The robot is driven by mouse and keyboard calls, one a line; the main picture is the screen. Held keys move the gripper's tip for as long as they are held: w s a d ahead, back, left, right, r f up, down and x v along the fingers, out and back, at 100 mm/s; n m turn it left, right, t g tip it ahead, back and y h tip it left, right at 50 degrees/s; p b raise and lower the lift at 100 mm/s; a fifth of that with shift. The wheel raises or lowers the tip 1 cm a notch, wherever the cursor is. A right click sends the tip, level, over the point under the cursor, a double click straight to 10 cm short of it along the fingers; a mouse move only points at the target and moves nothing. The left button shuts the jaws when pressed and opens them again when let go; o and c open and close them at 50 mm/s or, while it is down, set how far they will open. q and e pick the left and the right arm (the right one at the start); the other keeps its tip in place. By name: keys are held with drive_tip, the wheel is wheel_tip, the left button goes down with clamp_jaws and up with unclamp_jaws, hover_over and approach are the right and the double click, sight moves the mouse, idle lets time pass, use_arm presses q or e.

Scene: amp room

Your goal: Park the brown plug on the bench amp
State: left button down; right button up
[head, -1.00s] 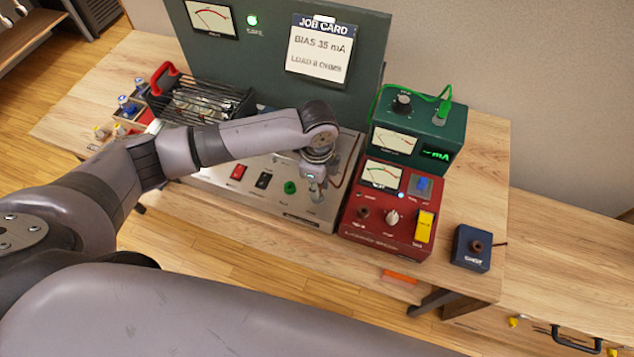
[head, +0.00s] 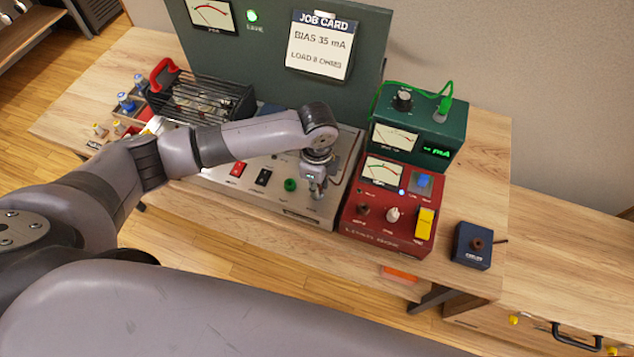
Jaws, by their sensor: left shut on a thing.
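The bench amp has a silver front deck (head: 222,178) with switches and a green socket (head: 290,185), below a tall dark green back panel. My left gripper (head: 317,192) points down over the right end of this deck. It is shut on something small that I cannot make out. A brown plug-like piece (head: 477,243) stands in the small dark blue box at the right, with a short lead beside it. Another brown round piece (head: 363,209) sits on the red box. I cannot tell which is the task's plug. My right gripper is not in view.
The red box (head: 384,236) stands close right of my left gripper, with a green meter box (head: 413,150) behind it. A black cage (head: 205,97) with a red handle is at the left. Bare bench top (head: 485,150) shows at the right.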

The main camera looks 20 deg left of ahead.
use_arm(q)
drive_tip(key=shift+f, duration=0.15)
drive_tip(key=c, duration=1.4)
unclamp_jaws()
wheel_tip(320, 180, up, 12)
